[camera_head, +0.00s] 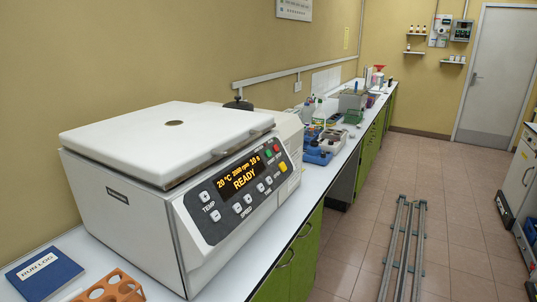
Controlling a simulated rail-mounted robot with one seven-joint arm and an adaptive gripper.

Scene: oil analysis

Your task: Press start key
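A white centrifuge (118,215) stands on the bench at the left, its lid (150,140) closed. Its dark sloped control panel (232,226) faces right and toward me. The lit display (240,176) shows 20 °C, 2000 rpm, 10 s and READY in orange. At the panel's far upper end are a green key (277,148), a red key (268,153) and a larger yellow key (283,167); their small labels are hard to read. White keys for TEMP (209,206) and SPEED (243,205) sit below the display. My gripper is not in view.
A blue run log book (45,272) and an orange tube rack (110,289) lie at the near left. Blue trays (318,153) and other lab items stand farther along the bench. Floor rails (402,250) run along the open aisle at right.

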